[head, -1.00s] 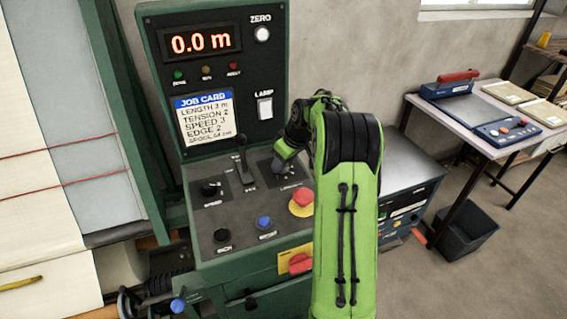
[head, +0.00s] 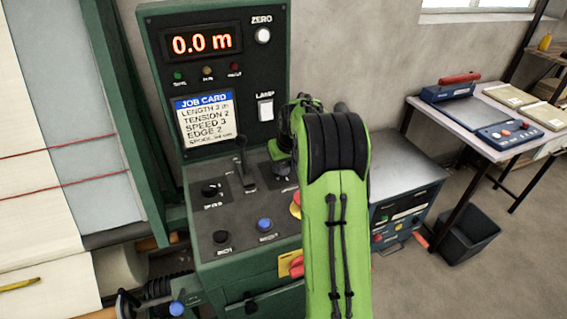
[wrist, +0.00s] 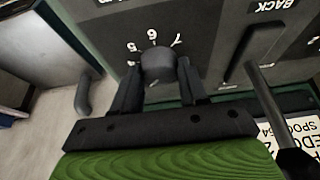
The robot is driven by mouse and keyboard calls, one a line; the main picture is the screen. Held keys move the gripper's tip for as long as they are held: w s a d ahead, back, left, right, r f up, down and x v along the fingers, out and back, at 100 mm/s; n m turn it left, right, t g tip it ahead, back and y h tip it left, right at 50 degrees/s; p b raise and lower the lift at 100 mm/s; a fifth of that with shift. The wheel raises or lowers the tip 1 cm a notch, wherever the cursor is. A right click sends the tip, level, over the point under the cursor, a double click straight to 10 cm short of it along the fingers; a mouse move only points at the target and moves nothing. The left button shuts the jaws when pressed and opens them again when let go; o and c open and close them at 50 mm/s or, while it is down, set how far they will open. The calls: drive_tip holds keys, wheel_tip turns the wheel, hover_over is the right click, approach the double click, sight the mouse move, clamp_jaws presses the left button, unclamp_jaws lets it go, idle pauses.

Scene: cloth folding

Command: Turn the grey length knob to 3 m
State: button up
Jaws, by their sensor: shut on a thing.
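The grey length knob (wrist: 158,66) shows in the wrist view on the dark panel, with the white scale numbers 5, 6 and 7 around its far side. My gripper (wrist: 160,82) has one finger on each side of the knob and is shut on it. Which number the knob points to is not clear. In the head view my gripper (head: 281,150) is at the upper right of the sloped panel and largely hides the knob. The red display (head: 201,42) reads 0.0 m. The job card (head: 206,120) lists length 3 m.
A black lever (head: 243,163) stands left of my gripper, also close by in the wrist view (wrist: 262,92). The panel also carries a speed knob (head: 210,189), a blue button (head: 264,224) and a red button partly behind my arm. A table (head: 455,120) stands right.

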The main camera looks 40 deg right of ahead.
drive_tip(key=o, duration=1)
drive_tip(key=shift+o, duration=0.2)
drive_tip(key=p+v, duration=0.2)
drive_tip(key=v, duration=1.3)
drive_tip(key=shift+r+p, duration=0.4)
drive_tip(key=shift+s, duration=0.1)
drive_tip(key=s+a+r+n, duration=0.1)
drive_tip(key=s+a+r, duration=0.1)
drive_tip(key=s+a, duration=0.5)
drive_tip(key=s+a+r+n, duration=0.15)
drive_tip(key=s+a, duration=0.35)
drive_tip(key=a, duration=0.5)
drive_tip(key=s+a+f, duration=0.2)
drive_tip(key=s, duration=0.4)
drive_tip(key=s+a+f+t+y, duration=0.1)
drive_tip(key=s+a+f, duration=0.1)
drive_tip(key=s, duration=0.4)
drive_tip(key=shift+a+f, duration=0.4)
drive_tip(key=shift+a, duration=0.05)
